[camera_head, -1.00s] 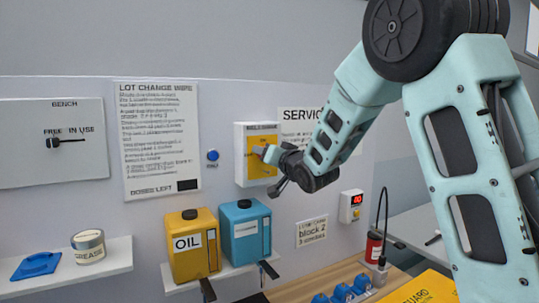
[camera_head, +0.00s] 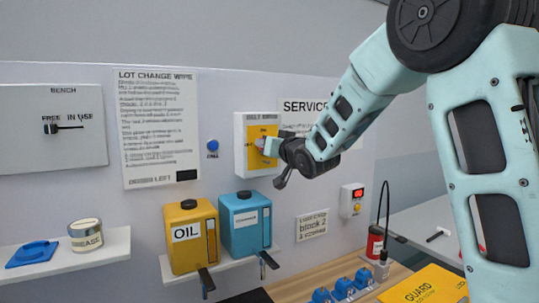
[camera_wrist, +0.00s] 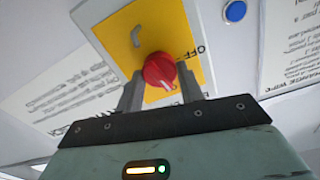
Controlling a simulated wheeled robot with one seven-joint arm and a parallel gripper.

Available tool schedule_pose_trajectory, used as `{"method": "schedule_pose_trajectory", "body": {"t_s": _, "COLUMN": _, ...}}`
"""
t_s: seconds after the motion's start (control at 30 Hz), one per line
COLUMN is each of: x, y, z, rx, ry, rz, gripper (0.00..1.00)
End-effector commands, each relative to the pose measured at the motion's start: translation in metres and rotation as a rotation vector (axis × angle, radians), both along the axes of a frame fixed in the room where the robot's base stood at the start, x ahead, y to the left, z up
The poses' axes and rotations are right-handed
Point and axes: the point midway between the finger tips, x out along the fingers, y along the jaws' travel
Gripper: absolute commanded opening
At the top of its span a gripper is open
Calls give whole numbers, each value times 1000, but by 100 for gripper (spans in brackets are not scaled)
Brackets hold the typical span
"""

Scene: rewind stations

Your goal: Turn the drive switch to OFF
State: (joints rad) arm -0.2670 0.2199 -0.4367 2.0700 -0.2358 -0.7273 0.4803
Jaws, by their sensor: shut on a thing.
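The drive switch is a white box (camera_head: 240,160) on the wall with a yellow face plate (camera_head: 256,158). In the wrist view its round red knob (camera_wrist: 158,70) stands out from the yellow plate (camera_wrist: 140,40). A printed OFF lies beside the knob on the right there. A white mark on the knob points down toward my gripper, not at OFF. My gripper (camera_wrist: 161,88) has one finger on each side of the knob and is shut on it. In the head view my gripper (camera_head: 271,147) hides most of the knob.
A blue button (camera_head: 213,145) is left of the switch box. Below, a shelf holds a yellow oil can (camera_head: 190,250) and a blue can (camera_head: 245,227). Wall signs surround the switch.

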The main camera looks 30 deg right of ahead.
Motion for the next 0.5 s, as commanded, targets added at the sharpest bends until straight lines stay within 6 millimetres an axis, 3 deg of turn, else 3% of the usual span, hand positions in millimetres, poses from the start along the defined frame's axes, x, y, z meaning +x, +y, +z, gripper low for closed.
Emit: {"method": "schedule_pose_trajectory", "body": {"t_s": 0.5, "x": 0, "y": 0, "z": -6, "rx": -488, "ry": -2, "rz": -2, "gripper": 14}}
